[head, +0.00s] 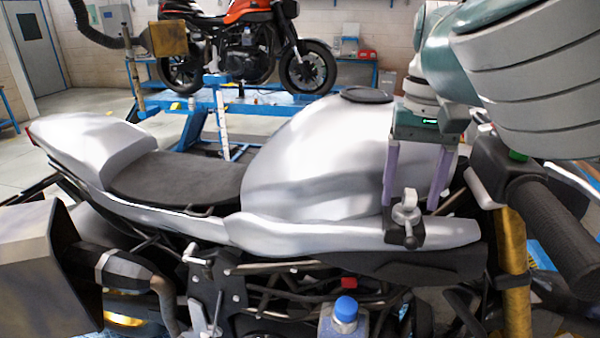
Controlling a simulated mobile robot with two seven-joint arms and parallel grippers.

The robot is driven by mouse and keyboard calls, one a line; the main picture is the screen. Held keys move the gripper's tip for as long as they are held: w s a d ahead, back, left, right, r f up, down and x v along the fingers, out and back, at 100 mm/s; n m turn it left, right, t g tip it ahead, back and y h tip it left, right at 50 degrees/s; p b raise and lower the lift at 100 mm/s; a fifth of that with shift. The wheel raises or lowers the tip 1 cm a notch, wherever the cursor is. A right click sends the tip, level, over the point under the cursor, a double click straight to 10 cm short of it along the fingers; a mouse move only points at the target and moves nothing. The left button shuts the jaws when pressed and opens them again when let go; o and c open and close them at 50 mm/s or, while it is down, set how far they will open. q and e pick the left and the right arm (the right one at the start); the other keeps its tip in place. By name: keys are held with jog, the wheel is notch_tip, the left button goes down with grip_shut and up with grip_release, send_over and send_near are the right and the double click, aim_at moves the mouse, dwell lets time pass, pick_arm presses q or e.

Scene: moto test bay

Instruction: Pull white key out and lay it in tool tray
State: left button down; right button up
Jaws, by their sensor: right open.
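The white key (407,206) stands upright in a black lock block (402,232) on the silver side panel of the motorcycle, below the tank. My right gripper (411,204) comes down from the upper right with its two purple fingers spread. One finger is left of the key and the other right of it, with a visible gap on the right. I cannot tell whether the left finger touches the key. My left gripper is not in view. I see no tool tray in this view.
The silver tank (315,160) with its black cap and the black seat (178,183) lie left of the key. The black handlebar grip (555,230) is close on the right. A blue-capped container (345,312) is below. Another motorcycle stands on a blue lift (250,103) behind.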

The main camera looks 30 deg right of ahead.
jog(key=shift+p, duration=0.35)
jog(key=shift+c, duration=0.2)
grip_shut()
dwell(0.5)
dwell(0.6)
jog(key=shift+r, duration=0.1)
